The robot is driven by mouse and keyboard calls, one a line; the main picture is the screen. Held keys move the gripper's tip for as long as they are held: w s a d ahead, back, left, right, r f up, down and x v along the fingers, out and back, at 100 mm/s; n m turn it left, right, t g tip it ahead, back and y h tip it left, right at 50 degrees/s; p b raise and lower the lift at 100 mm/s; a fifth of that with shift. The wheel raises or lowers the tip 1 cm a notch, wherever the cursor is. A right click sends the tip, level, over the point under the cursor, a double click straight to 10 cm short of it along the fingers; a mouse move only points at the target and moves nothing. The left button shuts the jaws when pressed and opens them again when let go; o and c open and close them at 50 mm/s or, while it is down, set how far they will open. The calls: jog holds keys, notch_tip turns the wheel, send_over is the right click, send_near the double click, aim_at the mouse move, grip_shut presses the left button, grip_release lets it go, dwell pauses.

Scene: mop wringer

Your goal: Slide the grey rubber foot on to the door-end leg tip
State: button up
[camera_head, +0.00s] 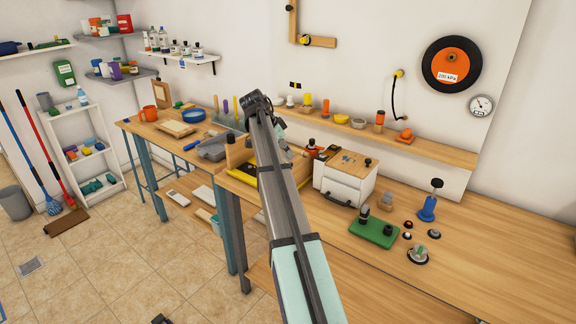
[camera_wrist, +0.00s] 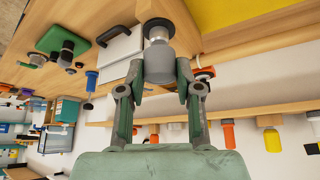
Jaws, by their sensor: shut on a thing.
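My gripper (camera_wrist: 160,72) is shut on a grey cylindrical piece (camera_wrist: 159,62) in the wrist view; this looks like the grey rubber foot. A dark flared disc (camera_wrist: 157,29) shows at the piece's far end; I cannot tell whether it is part of it. Wooden surface shows just beyond; I cannot tell contact. In the head view my fingers and the held piece are largely hidden by my arm, over the workbench's left part. A flat yellow part (camera_wrist: 262,14) lies on the wood beside the gripper. I cannot pick out the door-end leg tip.
A white drawer box (camera_head: 345,181) stands right of my arm. Beyond it are a green block with black knobs (camera_head: 374,230) and a blue-based, black-topped part (camera_head: 428,207). A wall shelf (camera_head: 430,147) carries small items behind. The bench's right end is mostly clear.

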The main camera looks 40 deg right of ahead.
jog(key=shift+f+b, duration=0.6)
jog(key=shift+f, duration=0.85)
dwell(1.0)
jog(key=o, duration=1.2)
jog(key=shift+r, duration=0.1)
